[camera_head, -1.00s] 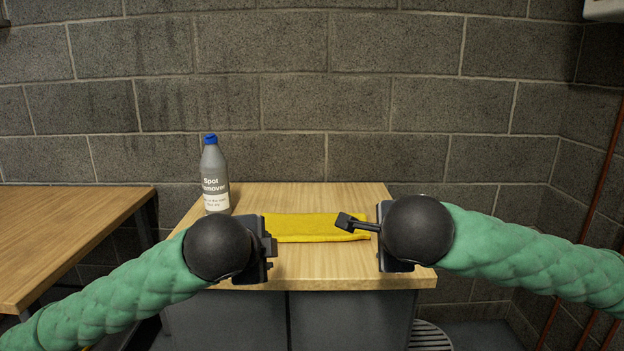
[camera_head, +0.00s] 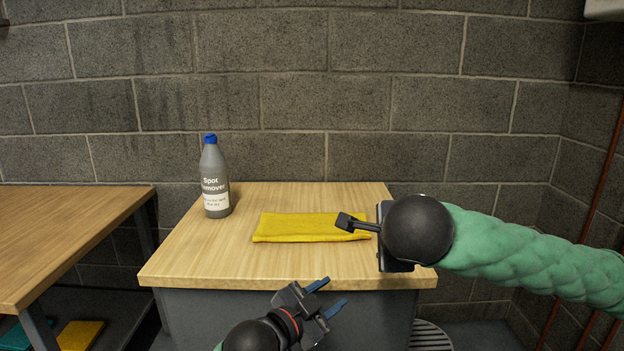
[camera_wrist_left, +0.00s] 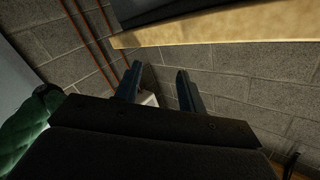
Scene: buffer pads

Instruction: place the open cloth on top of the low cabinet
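A yellow cloth (camera_head: 300,228) lies flat as a wide strip on the wooden top of the low cabinet (camera_head: 200,265). My right gripper (camera_head: 352,222) is at the cloth's right end, its finger tip overlapping that end in the head view. I cannot tell whether it grips or only hovers there. My left gripper (camera_head: 328,295) is open and empty, in front of the cabinet's front edge and apart from the cloth. Its two spread fingers also show in the left wrist view (camera_wrist_left: 158,86), with nothing between them.
A grey spot remover bottle (camera_head: 214,180) with a blue cap stands on the cabinet's left side. A wooden table (camera_head: 65,230) is at the left, with another yellow cloth (camera_head: 80,335) and a teal one (camera_head: 14,337) below it. A block wall (camera_head: 300,100) stands behind.

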